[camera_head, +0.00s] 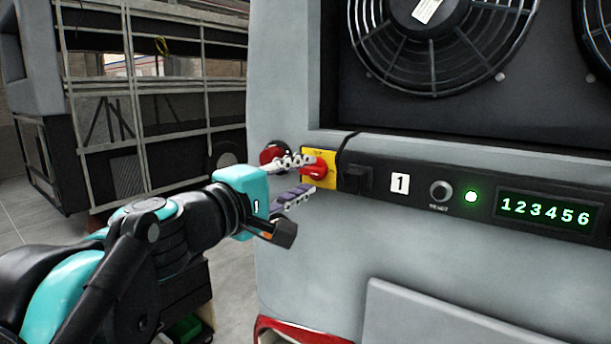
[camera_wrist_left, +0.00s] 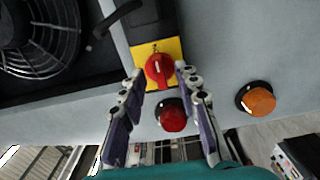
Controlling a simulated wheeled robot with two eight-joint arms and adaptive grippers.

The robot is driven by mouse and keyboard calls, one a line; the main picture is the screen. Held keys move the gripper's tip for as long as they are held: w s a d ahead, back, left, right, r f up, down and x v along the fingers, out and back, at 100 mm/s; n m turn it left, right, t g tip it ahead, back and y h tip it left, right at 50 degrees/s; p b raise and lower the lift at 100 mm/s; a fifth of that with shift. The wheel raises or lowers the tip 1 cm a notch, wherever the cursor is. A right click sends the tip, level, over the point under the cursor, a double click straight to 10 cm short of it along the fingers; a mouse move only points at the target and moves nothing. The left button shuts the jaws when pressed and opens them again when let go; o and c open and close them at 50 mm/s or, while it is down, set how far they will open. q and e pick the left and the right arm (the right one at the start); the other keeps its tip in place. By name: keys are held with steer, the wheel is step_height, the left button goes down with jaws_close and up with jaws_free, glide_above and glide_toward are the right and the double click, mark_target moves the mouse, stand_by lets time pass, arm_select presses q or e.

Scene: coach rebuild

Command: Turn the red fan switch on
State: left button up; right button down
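The red fan switch (camera_head: 316,169) is a rotary knob on a square yellow plate (camera_head: 331,155), at the left end of the black panel strip. The red knob also shows in the left wrist view (camera_wrist_left: 160,68), with its handle pointing down in that picture. My left gripper (camera_head: 308,174) is at the switch with its fingers apart. In the left wrist view one finger is on each side of the knob, with the fingertips close to the plate. I cannot tell whether they touch the knob. My right gripper is out of view.
A round red lamp (camera_wrist_left: 171,115) and an orange lamp (camera_wrist_left: 257,100) are beside the switch. A black block with a cable (camera_head: 352,178), a label "1" (camera_head: 400,183), a round button (camera_head: 440,191), a lit green light (camera_head: 471,197) and a "123456" display (camera_head: 546,212) lie right of it.

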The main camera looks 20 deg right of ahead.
arm_select(q)
steer(key=v, duration=1)
steer(key=shift+s+a, duration=0.25)
steer(key=shift+s, duration=0.05)
steer(key=a+f+m+g+y+b, duration=0.15)
steer(key=a+f+y+b, duration=0.3)
steer(key=f+b, duration=1.3)
steer(key=a+f+m+t+y+b, duration=0.1)
steer(key=a+f+m+y+b, duration=0.4)
steer(key=f, duration=2.6)
steer(key=s+a+f+y+b, duration=0.1)
steer(key=a+f+b, duration=0.4)
steer(key=f, duration=0.8)
steer(key=s+a+f+g+y+b, duration=0.1)
steer(key=a+f+b, duration=0.4)
steer(key=f, duration=0.8)
steer(key=s+a+f+y+b, duration=0.3)
steer(key=a+f+y+b, duration=0.1)
steer(key=a+f, duration=0.6)
step_height(320, 180, down, 3)
steer(key=shift+s+a+f+b, duration=0.1)
steer(key=shift+s+a+b, duration=0.2)
steer(key=shift+b, duration=0.6)
steer(key=shift+n, duration=0.25)
